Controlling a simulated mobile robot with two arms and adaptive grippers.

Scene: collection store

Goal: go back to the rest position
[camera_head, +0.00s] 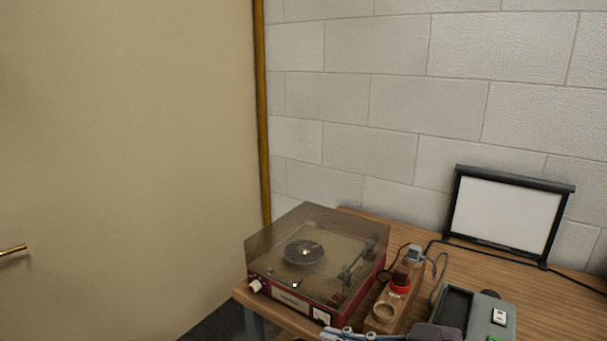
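A gripper (342,334), which looks like my right one, shows only partly at the bottom edge. Its grey-blue fingers point left, in front of the table's near edge. Most of it is cut off, so I cannot tell whether it is open or shut. My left gripper is not in view. A red record player (285,297) with a closed, see-through smoky lid (330,222) stands at the table's left end, just beyond the gripper.
The wooden table (487,268) holds a wooden block with a red-topped item (400,281), a grey device (487,314), cables and a framed white panel (505,213). A beige door (130,150) with a brass handle (13,250) is left; a block wall (400,100) stands behind.

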